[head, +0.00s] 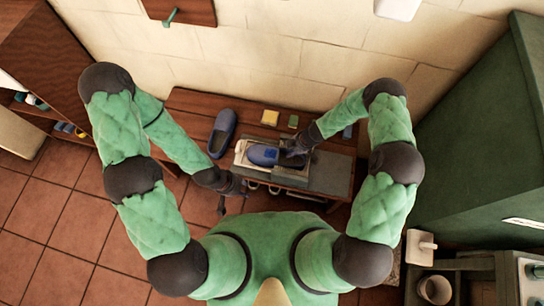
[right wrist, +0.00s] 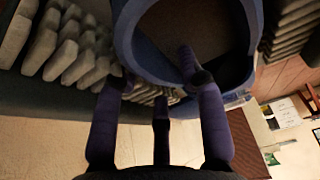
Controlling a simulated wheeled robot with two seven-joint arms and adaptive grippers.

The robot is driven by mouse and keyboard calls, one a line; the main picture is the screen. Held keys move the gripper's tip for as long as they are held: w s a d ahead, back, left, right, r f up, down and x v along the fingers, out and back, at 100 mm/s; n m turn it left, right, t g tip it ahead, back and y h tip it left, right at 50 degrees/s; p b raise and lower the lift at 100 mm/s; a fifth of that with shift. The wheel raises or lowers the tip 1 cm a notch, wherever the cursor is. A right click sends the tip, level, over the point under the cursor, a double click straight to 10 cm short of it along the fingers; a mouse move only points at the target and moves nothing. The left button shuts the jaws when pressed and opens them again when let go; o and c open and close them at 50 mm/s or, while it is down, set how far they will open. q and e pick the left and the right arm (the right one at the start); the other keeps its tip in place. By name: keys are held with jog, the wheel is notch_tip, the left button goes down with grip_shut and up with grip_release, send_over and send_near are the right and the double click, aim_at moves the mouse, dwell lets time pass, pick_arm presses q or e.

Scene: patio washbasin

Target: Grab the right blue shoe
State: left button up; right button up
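The right blue shoe (head: 262,155) lies over the basin area on the bench, its toe to the left and its heel near my right gripper (head: 296,150). In the right wrist view its blue rim and dark opening (right wrist: 190,35) fill the upper middle. There my right gripper (right wrist: 155,75) has its fingers spread at the rim, one finger reaching over the opening and the others on the outer side. Firm contact cannot be made out. The left blue shoe (head: 222,133) lies apart on the bench. My left gripper (head: 234,192) is empty at the bench's front edge, its fingers apart.
The wooden bench (head: 190,100) stands against a pale wall. A yellow sponge (head: 270,117) and a green block (head: 293,121) lie behind the basin. Grey ridged pieces (right wrist: 70,50) flank the shoe. A green cabinet (head: 470,130) stands at the right, a shelf at the left.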

grip_shut()
jog(key=shift+r, duration=0.15)
